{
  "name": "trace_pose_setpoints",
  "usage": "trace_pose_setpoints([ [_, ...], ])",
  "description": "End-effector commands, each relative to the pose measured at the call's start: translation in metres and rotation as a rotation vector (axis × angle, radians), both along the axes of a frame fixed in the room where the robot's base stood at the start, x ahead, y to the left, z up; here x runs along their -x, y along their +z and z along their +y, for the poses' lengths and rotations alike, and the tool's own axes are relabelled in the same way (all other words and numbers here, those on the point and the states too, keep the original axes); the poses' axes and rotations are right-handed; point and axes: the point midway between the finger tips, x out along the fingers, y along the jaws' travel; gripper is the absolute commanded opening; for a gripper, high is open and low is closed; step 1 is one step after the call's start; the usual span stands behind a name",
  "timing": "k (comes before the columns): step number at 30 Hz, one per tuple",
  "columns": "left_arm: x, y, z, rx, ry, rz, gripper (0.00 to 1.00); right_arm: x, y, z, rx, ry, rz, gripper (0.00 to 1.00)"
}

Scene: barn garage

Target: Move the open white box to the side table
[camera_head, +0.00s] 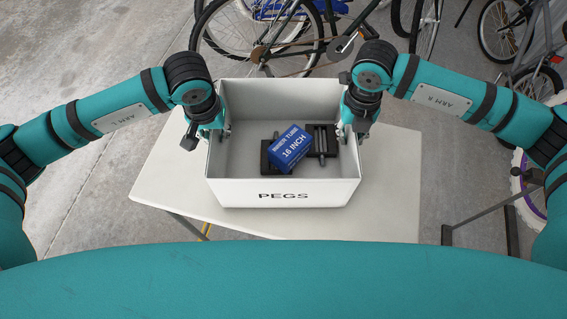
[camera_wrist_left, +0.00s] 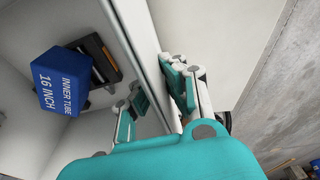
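The open white box (camera_head: 283,196), marked PEGS, is upright above the pale table (camera_head: 160,180); I cannot tell whether it touches the tabletop. A blue inner tube carton (camera_head: 290,148) lies tilted on black pedals (camera_head: 323,140) inside; the carton also shows in the left wrist view (camera_wrist_left: 62,82). My left gripper (camera_head: 217,130) is at the box's left wall. In the left wrist view its fingers (camera_wrist_left: 158,98) are shut on that wall, one inside and one outside. My right gripper (camera_head: 349,132) straddles the right wall and looks shut on it; its outer finger is partly hidden.
A bicycle (camera_head: 290,45) stands just behind the table, with more bicycles at the upper right. A dark metal frame (camera_head: 485,205) stands right of the table. The concrete floor at left (camera_head: 75,75) is clear.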

Motion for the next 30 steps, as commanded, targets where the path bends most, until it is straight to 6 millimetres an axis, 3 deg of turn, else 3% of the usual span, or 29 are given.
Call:
trace_pose_setpoints([
  [2, 0.0, -0.01, 0.0, 0.002, 0.0, -0.001, 0.0, 0.0, -0.01, 0.0, -0.002, 0.0, -0.002, 0.0],
  [9, 0.0, -0.007, 0.0, 0.001, 0.0, 0.0, 0.29, 0.0, -0.007, 0.0, -0.001, 0.0, 0.0, 0.29],
  [18, 0.0, -0.004, 0.0, 0.001, 0.0, -0.001, 0.29, 0.0, -0.007, 0.0, 0.0, 0.0, 0.0, 0.29],
  [23, 0.002, 0.017, 0.0, 0.002, -0.001, -0.004, 0.29, 0.0, -0.007, 0.0, 0.0, 0.0, 0.0, 0.29],
  [30, 0.01, 0.069, -0.001, 0.002, -0.001, -0.006, 0.29, 0.0, -0.007, 0.0, 0.0, 0.0, 0.0, 0.29],
])
